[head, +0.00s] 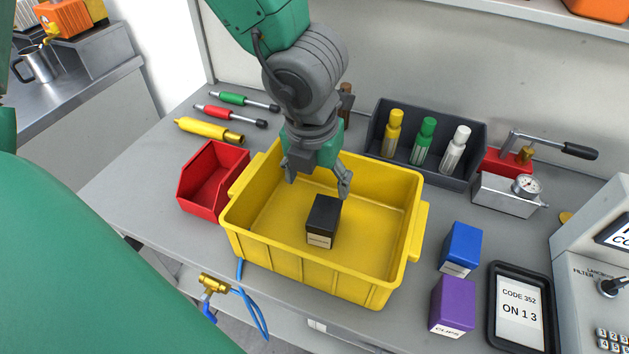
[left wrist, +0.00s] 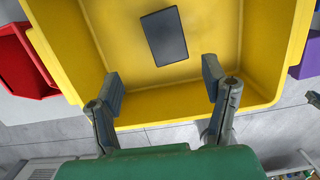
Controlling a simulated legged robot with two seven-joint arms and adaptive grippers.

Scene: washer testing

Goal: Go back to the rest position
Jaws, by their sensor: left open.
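My left gripper (head: 317,183) is open and empty above the yellow bin (head: 412,205). Its two fingers show apart in the left wrist view (left wrist: 165,88), with nothing between them. A black box (head: 323,216) with a pale label stands on the bin floor, below and a little in front of the fingers. It also shows in the left wrist view as a dark rectangle (left wrist: 164,36), apart from the fingers.
A red bin (head: 211,178) stands left of the yellow bin. A dark rack (head: 452,165) with three bottles stands behind. Blue (head: 461,248) and purple (head: 452,305) boxes and a tablet (head: 520,310) lie to the right. A shelf (head: 520,12) overhangs the back.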

